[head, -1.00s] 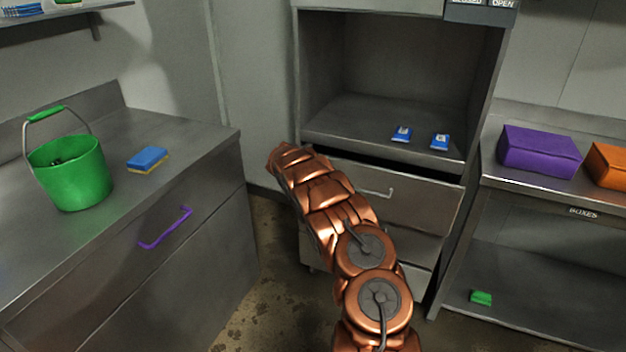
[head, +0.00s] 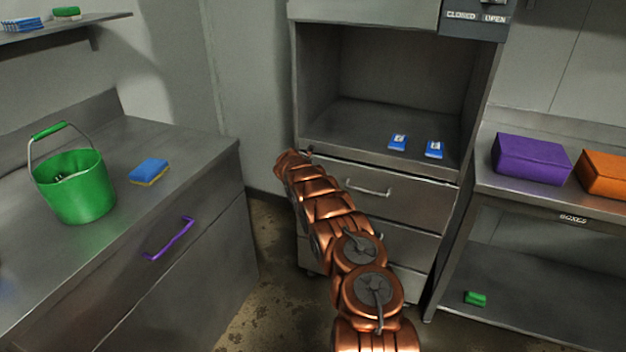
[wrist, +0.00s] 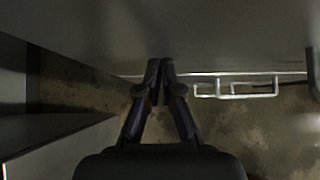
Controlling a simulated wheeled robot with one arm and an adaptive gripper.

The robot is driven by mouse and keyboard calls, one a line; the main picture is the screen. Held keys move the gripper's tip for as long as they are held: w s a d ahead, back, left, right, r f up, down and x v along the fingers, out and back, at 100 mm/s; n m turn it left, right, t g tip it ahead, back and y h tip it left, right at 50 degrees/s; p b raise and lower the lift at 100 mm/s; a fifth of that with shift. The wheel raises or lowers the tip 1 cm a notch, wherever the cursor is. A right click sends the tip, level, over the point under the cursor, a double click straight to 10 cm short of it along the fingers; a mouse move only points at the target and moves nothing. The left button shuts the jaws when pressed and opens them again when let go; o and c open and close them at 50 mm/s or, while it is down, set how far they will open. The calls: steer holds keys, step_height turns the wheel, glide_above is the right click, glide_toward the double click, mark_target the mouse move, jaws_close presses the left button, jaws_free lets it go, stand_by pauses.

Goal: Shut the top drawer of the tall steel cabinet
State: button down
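The tall steel cabinet (head: 312,90) stands in the middle of the head view with an open compartment above and drawers below. Its top drawer (head: 410,198) has a pale bar handle (head: 368,189). The drawer front sits close under the compartment floor, with only a thin dark line above it. My copper arm crosses the drawer's left side. In the wrist view my gripper (wrist: 160,66) has its two fingers together, empty, with the tips at the cabinet's front, left of the handles (wrist: 235,90). Whether the tips touch the drawer cannot be told.
Two blue packets (head: 398,142) lie in the compartment. At left, a counter (head: 215,150) with a purple handle holds a green bucket (head: 75,185) and a sponge (head: 149,171). At right, a bench (head: 485,172) carries purple (head: 530,158) and orange boxes. Floor shows between counter and cabinet.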

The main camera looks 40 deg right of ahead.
steer(key=shift+d+r, duration=0.3)
steer(key=shift+d, duration=0.15)
steer(key=shift+s, duration=0.1)
steer(key=s+a+r+b, duration=0.1)
steer(key=s+a+r, duration=0.1)
steer(key=a, duration=0.3)
steer(key=s+a+r+b, duration=0.2)
steer(key=s+a+r, duration=0.1)
steer(key=a+r, duration=0.1)
steer(key=shift+a+r, duration=0.25)
steer(key=shift+a, duration=0.55)
steer(key=shift+s, duration=0.1)
